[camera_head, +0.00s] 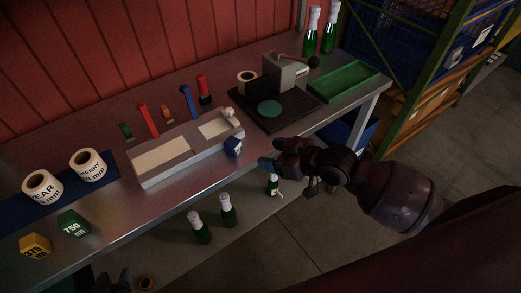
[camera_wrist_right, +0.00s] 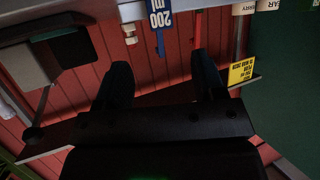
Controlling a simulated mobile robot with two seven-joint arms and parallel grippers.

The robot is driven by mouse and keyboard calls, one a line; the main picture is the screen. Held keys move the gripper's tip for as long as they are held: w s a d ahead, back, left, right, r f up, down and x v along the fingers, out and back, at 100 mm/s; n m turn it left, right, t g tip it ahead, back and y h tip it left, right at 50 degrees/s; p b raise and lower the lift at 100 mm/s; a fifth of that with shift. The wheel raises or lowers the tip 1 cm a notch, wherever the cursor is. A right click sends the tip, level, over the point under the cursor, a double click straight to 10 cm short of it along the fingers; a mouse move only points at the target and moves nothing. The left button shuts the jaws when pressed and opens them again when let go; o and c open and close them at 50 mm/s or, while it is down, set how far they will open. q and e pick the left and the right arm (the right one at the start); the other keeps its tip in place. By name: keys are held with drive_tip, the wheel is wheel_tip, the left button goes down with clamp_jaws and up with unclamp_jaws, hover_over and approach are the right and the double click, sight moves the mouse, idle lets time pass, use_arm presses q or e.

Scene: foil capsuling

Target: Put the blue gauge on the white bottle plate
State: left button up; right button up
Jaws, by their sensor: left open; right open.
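A small blue block (camera_head: 233,147), which may be the blue gauge, is at the front right edge of a long pale fixture (camera_head: 182,152) with light panels; I cannot tell which panel is the white bottle plate. A taller blue piece (camera_head: 187,100) stands behind the fixture. A blue label reading 200 ml (camera_wrist_right: 157,14) shows inverted in the right wrist view. My right gripper (camera_head: 270,154) is open and empty, right of the small blue block at the table's front edge; its fingers are apart in the wrist view (camera_wrist_right: 162,80). My left gripper (camera_head: 116,279) is partly visible at the bottom, dark.
Red, orange and green pieces (camera_head: 148,121) stand behind the fixture. Label rolls (camera_head: 88,165) and yellow and green blocks (camera_head: 73,223) are at left. A black base (camera_head: 293,118) with a grey machine and a green tray (camera_head: 343,82) are at right. Bottles (camera_head: 227,210) stand below the front edge.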

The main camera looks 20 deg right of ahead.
drive_tip(key=shift+s+d+r, duration=0.2)
drive_tip(key=shift+s+d, duration=0.05)
drive_tip(key=shift+s, duration=0.1)
drive_tip(key=shift+f, duration=0.1)
